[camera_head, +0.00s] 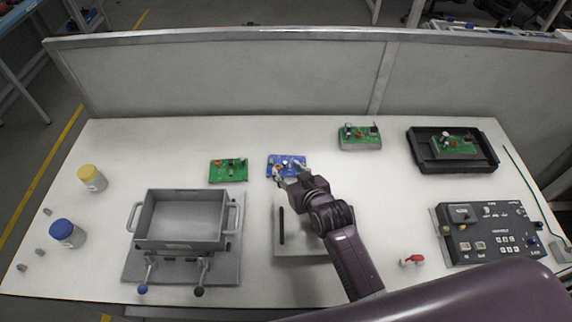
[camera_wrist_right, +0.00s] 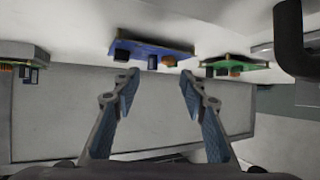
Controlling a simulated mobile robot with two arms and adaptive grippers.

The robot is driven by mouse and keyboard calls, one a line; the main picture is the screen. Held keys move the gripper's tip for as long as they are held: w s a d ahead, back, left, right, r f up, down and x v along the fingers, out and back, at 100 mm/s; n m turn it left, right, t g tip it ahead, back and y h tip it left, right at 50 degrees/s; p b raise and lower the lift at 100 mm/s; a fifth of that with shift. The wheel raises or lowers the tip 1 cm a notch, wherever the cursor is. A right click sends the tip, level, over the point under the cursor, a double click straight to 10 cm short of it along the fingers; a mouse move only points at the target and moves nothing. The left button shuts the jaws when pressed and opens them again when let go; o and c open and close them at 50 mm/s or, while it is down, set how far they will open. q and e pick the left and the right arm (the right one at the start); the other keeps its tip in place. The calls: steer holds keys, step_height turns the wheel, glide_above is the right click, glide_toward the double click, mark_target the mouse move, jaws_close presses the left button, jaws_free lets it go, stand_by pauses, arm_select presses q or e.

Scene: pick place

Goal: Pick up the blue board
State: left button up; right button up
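The blue board (camera_head: 284,159) lies on the white table near its middle, partly hidden by my right gripper. In the right wrist view the blue board (camera_wrist_right: 150,47) shows at the top, with dark parts and an orange part on it. My right gripper (camera_head: 289,171) is at the near side of the board. In the wrist view the right gripper (camera_wrist_right: 160,76) is open, its two blue-padded fingers apart with nothing between them. The board is just beyond the fingertips; I cannot tell whether they touch it. My left gripper is not in view.
A green board (camera_head: 228,171) lies left of the blue one. Another green board (camera_head: 360,137) sits on a grey block behind right. A black tray (camera_head: 421,152) holds a board. A grey bin (camera_head: 186,243), grey fixture (camera_head: 296,241) and control panel (camera_head: 487,232) stand nearer.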

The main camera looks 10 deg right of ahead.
mark_target(277, 159)
steer(key=x, duration=0.4)
steer(key=shift+a, duration=0.1)
steer(key=shift+w+f, duration=0.15)
steer(key=shift+f, duration=0.05)
steer(key=c, duration=0.5)
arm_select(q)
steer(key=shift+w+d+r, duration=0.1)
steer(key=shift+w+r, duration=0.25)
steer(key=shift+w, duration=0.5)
arm_select(e)
steer(key=c, duration=0.5)
steer(key=shift+o, duration=0.2)
steer(key=shift+r, duration=0.1)
